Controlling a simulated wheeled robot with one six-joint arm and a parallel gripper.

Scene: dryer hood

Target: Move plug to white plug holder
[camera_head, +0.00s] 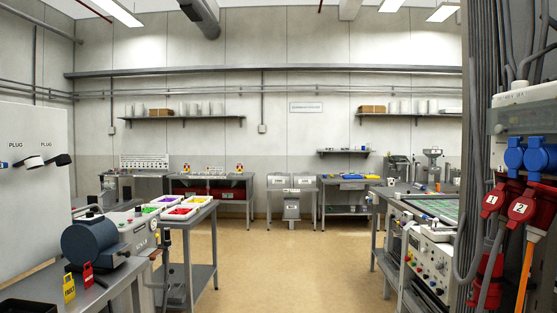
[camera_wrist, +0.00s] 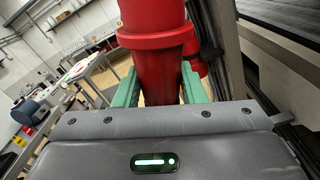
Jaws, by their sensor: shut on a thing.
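In the wrist view my gripper (camera_wrist: 160,88) has its green fingers shut on a red plug (camera_wrist: 156,38), one finger on each side of its body. Its far end runs out of the top of the picture, and I cannot read a number on it. In the head view, red plugs marked 1 (camera_head: 492,201) and 2 (camera_head: 522,208) are at the right, below blue sockets (camera_head: 526,155). My gripper is not seen there. The white plug holder (camera_head: 33,161) is on the white panel at the far left, beside a black holder (camera_head: 62,159), under PLUG labels.
Another red connector (camera_head: 488,280) hangs low at the right among grey cables, near an orange cable (camera_head: 523,280). A bench at the left carries a blue-grey motor (camera_head: 92,240) and yellow and red padlocks. The floor (camera_head: 280,255) between the benches is clear.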

